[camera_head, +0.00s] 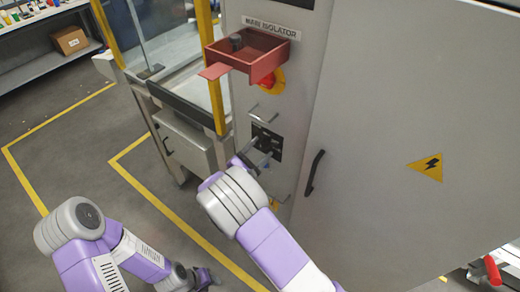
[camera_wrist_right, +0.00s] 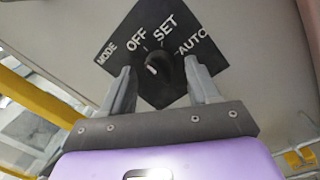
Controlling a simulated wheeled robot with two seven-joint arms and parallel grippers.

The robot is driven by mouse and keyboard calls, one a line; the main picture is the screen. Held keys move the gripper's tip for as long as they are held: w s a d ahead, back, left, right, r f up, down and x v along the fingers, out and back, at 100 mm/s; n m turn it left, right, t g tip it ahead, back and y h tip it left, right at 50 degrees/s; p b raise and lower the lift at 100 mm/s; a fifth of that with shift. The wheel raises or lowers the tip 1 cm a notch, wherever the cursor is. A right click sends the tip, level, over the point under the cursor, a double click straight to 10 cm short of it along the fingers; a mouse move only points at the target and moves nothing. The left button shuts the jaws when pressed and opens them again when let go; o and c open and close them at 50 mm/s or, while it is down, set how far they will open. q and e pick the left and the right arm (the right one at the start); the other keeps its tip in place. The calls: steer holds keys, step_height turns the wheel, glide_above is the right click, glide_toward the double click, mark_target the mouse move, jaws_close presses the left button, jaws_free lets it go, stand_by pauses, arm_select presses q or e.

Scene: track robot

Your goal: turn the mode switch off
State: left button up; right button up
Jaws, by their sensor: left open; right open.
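The mode switch is a dark round knob (camera_wrist_right: 163,72) on a black plate marked MODE, OFF, SET and AUTO (camera_wrist_right: 148,22) in the right wrist view. A white mark shows on the left part of the knob's face; I cannot tell surely which label it points at. My right gripper (camera_wrist_right: 160,85) is open, one finger on each side of the knob in the picture, with no clear contact. In the head view the plate (camera_head: 269,137) is on the cabinet front, with my right gripper (camera_head: 253,162) before it. My left gripper (camera_head: 205,278) is open, low and away from the cabinet.
A red tray-like box (camera_head: 250,52) juts out above the plate, under the MAIN ISOLATOR label (camera_head: 270,27). A metal handle (camera_head: 265,116) sits just above the plate. A black door handle (camera_head: 315,172) is to the right. Yellow guard posts (camera_head: 213,70) stand left.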

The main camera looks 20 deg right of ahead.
steer(key=v, duration=0.7)
stand_by(0.4)
